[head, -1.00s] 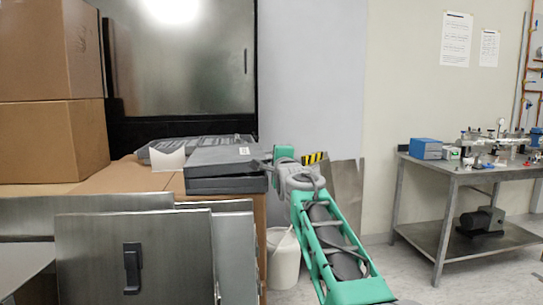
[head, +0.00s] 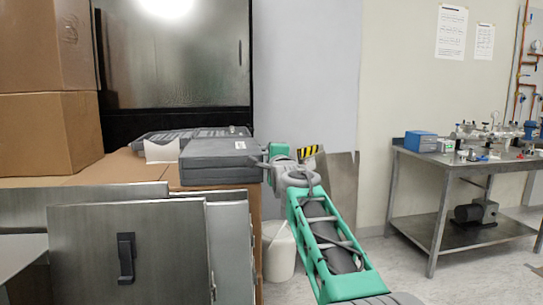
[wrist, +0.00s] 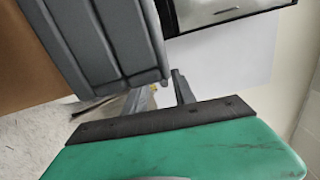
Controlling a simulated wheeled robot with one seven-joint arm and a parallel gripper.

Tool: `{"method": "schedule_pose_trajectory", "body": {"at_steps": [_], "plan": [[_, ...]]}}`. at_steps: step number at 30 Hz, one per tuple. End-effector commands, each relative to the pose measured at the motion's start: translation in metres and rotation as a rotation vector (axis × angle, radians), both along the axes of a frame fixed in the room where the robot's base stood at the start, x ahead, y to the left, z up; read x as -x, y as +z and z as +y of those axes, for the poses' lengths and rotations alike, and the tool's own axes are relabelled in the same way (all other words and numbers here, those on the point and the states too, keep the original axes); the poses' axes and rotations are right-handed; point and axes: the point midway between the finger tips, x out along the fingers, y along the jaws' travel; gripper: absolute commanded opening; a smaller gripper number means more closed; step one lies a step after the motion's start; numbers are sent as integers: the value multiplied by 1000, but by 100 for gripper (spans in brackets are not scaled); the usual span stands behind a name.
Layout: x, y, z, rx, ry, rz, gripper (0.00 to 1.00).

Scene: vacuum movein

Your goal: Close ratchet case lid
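The grey ratchet case (head: 220,172) lies flat on the brown cardboard surface, close to its right edge. Its lid (head: 212,148) lies down on the base, and I see no clear gap between them in the head view. My gripper (head: 267,165) is at the right end of the case, level with its side. In the wrist view the grey ribbed case (wrist: 100,40) fills the upper left, next to the fingers. My gripper (wrist: 162,92) shows two fingers apart with nothing between them. Whether a finger touches the case is hard to tell.
Another dark grey item (head: 205,132) and a white card piece (head: 161,152) lie behind the case. Cardboard boxes (head: 45,130) stand at left, metal panels (head: 130,250) in front. A white bucket (head: 279,250) stands below my arm. A metal workbench (head: 440,165) is at right.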

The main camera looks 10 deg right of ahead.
Motion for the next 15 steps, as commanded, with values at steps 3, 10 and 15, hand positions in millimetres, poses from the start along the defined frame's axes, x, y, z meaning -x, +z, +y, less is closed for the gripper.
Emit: {"method": "schedule_pose_trajectory", "body": {"at_steps": [3,10,15], "plan": [[0,1,0,0,0,-2,32],[13,4,1,0,0,-5,32],[45,4,3,0,0,-5,32]]}}
